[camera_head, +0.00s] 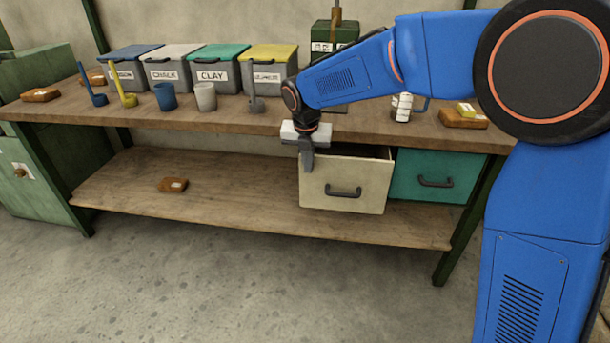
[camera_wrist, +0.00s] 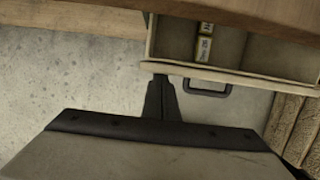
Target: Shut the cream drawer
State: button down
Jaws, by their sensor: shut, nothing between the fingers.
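The cream drawer (camera_head: 345,184) hangs under the workbench and stands pulled out, with its dark bar handle (camera_head: 343,191) on the front. In the wrist view the open drawer (camera_wrist: 250,50) shows its inside, with a divider and small labelled blocks (camera_wrist: 204,42) in it. My gripper (camera_head: 307,160) is shut and empty. It points down at the upper left corner of the drawer front in the head view. In the wrist view its fingertips (camera_wrist: 161,80) are close to the drawer's front edge, left of the handle; I cannot tell whether they touch.
A teal drawer (camera_head: 432,176) sits shut to the right of the cream one. The wooden bench top (camera_head: 225,117) carries labelled bins, cups, and ladles. A lower shelf (camera_head: 230,205) holds a small brown block (camera_head: 173,185). The floor in front (camera_head: 200,290) is clear.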

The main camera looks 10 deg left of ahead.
jog(key=shift+w+d, duration=0.1)
jog(key=shift+w, duration=2.45)
